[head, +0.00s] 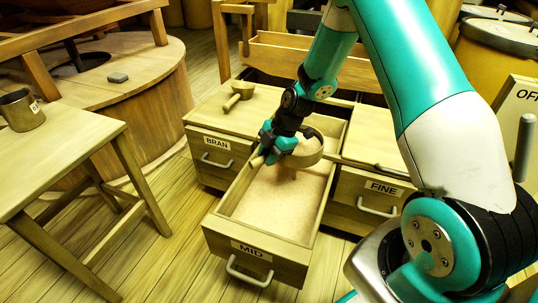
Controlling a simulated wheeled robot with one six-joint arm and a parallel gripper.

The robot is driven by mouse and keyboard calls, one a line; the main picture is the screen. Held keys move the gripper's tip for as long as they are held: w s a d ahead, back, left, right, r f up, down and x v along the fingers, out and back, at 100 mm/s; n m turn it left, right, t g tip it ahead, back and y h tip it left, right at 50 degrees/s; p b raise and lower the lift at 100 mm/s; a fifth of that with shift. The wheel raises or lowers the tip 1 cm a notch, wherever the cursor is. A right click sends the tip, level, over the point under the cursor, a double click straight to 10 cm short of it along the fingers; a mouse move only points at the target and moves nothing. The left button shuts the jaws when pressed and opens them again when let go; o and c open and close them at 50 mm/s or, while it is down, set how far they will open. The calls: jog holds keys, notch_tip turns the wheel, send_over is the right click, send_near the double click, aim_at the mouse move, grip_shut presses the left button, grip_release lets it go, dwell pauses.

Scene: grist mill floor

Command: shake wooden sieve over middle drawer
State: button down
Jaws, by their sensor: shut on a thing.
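The middle drawer (309,231), labelled MID, is pulled out of the wooden cabinet and holds a layer of pale meal. My gripper (268,156) is over the drawer, near its left wall, shut on the handle of the wooden sieve. The round wooden sieve (309,152) is above the drawer, to the right of my gripper, and looks tilted. My gripper partly hides the sieve, and I cannot see what is in it.
The BRAN drawer (218,158) and FINE drawer (368,203) are closed on either side. A wooden scoop (238,92) lies on the cabinet top. A table (62,150) with a metal cup (21,110) stands at left, before a round millstone casing (150,85).

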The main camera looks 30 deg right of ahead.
jog(key=shift+s, duration=0.4)
jog(key=shift+w+r+p, duration=0.1)
jog(key=shift+w+p, duration=0.2)
jog(key=shift+p, duration=0.2)
jog(key=shift+s, duration=0.3)
jog(key=shift+w, duration=0.15)
